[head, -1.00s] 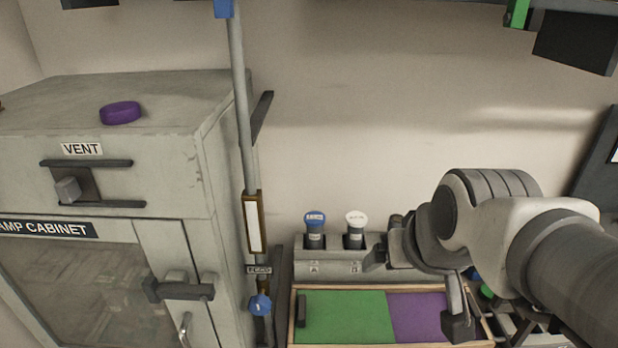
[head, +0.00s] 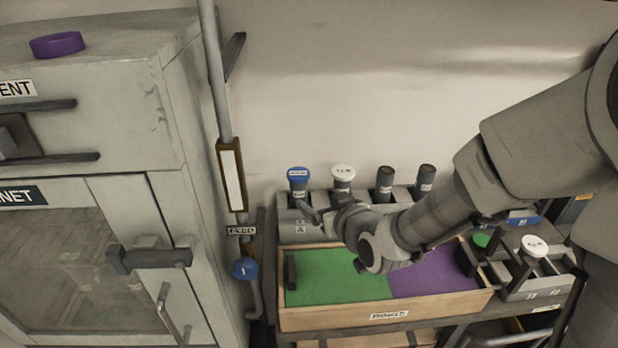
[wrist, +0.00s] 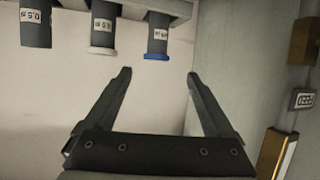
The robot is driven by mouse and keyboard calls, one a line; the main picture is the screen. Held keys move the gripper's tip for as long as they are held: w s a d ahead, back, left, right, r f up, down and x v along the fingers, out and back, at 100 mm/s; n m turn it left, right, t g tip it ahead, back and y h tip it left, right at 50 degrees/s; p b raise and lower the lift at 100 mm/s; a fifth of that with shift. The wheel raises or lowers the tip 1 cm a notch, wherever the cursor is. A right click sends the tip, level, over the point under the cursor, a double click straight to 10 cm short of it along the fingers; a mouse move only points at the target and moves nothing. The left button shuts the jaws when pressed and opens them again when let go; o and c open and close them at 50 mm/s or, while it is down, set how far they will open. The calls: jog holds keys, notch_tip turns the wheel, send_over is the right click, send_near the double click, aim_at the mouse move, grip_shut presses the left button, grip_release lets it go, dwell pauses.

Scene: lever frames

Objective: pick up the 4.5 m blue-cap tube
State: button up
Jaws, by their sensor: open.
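The blue-cap tube (head: 298,184) stands upright in the leftmost place of the grey rack on the bench. In the wrist view, which is upside down, the same tube (wrist: 157,38) has a small white label too blurred to read surely. My gripper (wrist: 159,74) is open and empty, its fingertips just short of the blue cap and roughly to either side of its line. In the head view my gripper (head: 316,212) is in front of the rack, close to the blue-cap tube and partly hidden by my wrist.
A white-cap tube (head: 343,180) stands close beside the blue one, and two dark tubes (head: 385,184) stand further right. A wooden tray (head: 345,315) with green and purple halves lies in front. The grey cabinet (head: 130,130) and a vertical pipe (head: 212,80) are at the left.

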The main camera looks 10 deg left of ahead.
aim_at(302, 185)
jog(key=b+x, duration=0.1)
jog(key=x, duration=0.9)
jog(key=shift+w+a+f, duration=0.15)
jog(key=shift+w+a, duration=0.05)
jog(key=shift+w, duration=0.05)
jog(key=shift+d+x, duration=0.15)
jog(key=shift+x, duration=1.45)
jog(key=shift+d+x, duration=0.1)
jog(key=shift+x, duration=1.45)
jog(key=shift+w, duration=0.15)
grip_shut()
